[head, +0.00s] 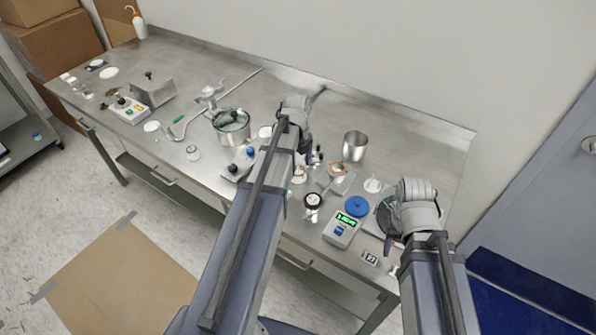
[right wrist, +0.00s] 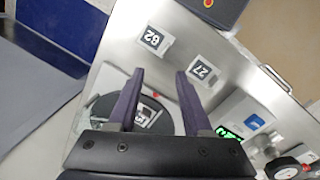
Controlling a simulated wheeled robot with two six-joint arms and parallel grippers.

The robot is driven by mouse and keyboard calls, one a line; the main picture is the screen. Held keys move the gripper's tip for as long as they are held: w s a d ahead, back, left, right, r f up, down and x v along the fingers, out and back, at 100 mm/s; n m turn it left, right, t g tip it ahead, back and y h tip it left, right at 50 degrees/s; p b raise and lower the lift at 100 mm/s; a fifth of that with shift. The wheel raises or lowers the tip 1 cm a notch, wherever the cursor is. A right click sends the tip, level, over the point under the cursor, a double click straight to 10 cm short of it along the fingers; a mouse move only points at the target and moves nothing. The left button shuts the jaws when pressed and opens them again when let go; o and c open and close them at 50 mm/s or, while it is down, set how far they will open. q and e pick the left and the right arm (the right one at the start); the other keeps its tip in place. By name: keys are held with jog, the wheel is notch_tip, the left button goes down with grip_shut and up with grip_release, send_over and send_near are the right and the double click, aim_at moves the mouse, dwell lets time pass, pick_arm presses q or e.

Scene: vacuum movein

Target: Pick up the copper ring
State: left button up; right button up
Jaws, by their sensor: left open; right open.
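A copper-coloured ring (head: 337,168) shows in the head view on top of a small metal piece right of the middle of the steel bench. It is small, and I cannot tell exactly how it rests. My left gripper (head: 312,157) is mostly hidden behind its own arm and wrist, just left of the ring and apart from it. My right gripper (head: 388,243) is at the right end of the bench. In the right wrist view the right gripper (right wrist: 158,85) is open and empty above a dark round disc (right wrist: 110,108). I see no copper ring in that view.
A scale (head: 342,231) with a green display and a blue round piece (head: 357,206) stand left of my right gripper. A steel cup (head: 354,146) is behind the ring. A steel pot (head: 231,127) stands farther left.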

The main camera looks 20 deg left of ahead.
pick_arm(q)
jog(key=c, duration=1.2)
jog(key=shift+w+r, duration=0.1)
pick_arm(e)
jog(key=shift+r, duration=0.1)
pick_arm(q)
jog(key=shift+r+p, duration=0.2)
jog(key=shift+p, duration=0.15)
grip_shut()
pick_arm(e)
jog(key=shift+r, duration=0.2)
pick_arm(q)
notch_tip(320, 180, up, 10)
jog(key=p, duration=1)
pick_arm(e)
notch_tip(320, 180, up, 10)
